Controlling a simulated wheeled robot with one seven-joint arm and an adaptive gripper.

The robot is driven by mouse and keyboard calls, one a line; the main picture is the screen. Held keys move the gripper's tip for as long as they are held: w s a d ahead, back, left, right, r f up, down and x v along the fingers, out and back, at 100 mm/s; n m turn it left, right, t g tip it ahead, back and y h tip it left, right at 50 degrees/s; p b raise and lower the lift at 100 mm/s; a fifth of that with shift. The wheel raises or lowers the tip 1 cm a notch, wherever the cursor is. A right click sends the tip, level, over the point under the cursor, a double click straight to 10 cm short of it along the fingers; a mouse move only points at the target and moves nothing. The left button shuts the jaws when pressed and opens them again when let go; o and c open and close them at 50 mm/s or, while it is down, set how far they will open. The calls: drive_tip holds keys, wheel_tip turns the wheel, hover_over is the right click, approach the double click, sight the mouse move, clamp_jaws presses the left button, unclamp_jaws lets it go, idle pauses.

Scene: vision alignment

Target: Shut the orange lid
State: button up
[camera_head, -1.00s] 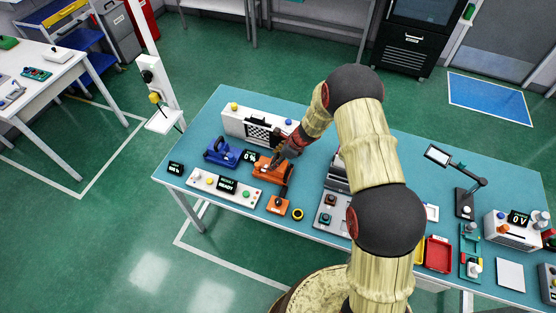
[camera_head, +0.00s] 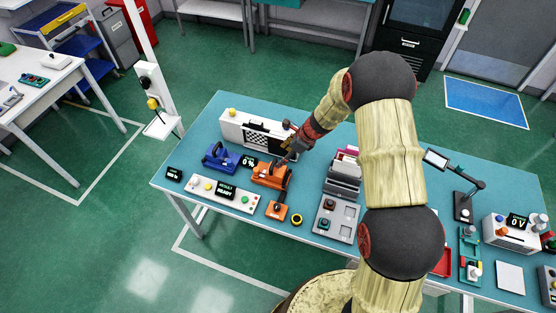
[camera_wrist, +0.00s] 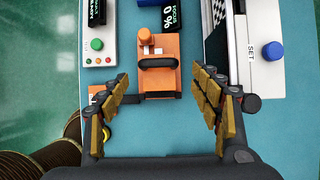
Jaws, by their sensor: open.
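The orange device with its lid (camera_head: 270,174) stands on the teal bench, right of a blue device. In the wrist view, its orange body (camera_wrist: 159,75) shows from above, with a black handle across it and a round orange knob at its far end. I cannot tell clearly how far the lid is open. My gripper (camera_head: 291,153) is at the back right of the orange device in the head view. In the wrist view, my open gripper (camera_wrist: 162,82) has its fingers apart on either side of the orange device, with nothing held between them.
A blue device (camera_head: 221,157) is close on the left. A white case with a checkered panel (camera_head: 256,136) stands behind. A button panel (camera_head: 225,192) and a small orange box (camera_head: 277,210) lie in front. A grey unit (camera_head: 335,217) stands to the right.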

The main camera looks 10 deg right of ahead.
drive_tip(key=shift+v, duration=1.45)
drive_tip(key=s+f+n+g, duration=0.1)
drive_tip(key=s+n+g, duration=0.1)
drive_tip(key=s+n, duration=0.4)
drive_tip(key=s+d+r+n+t+h+b, duration=0.1)
drive_tip(key=s+r+n+b, duration=0.6)
drive_tip(key=s, duration=0.7)
drive_tip(key=s+d+r+n+t+h+b, duration=0.2)
drive_tip(key=s+r+n+t+h+b, duration=0.1)
drive_tip(key=s+r+n+b, duration=0.5)
drive_tip(key=s+r+n, duration=0.3)
drive_tip(key=s+r, duration=0.1)
drive_tip(key=s, duration=0.3)
drive_tip(key=shift+d+r+t+h, duration=0.3)
drive_tip(key=shift+r+t+h, duration=0.1)
drive_tip(key=shift+w, duration=0.1)
drive_tip(key=shift+c, duration=0.2)
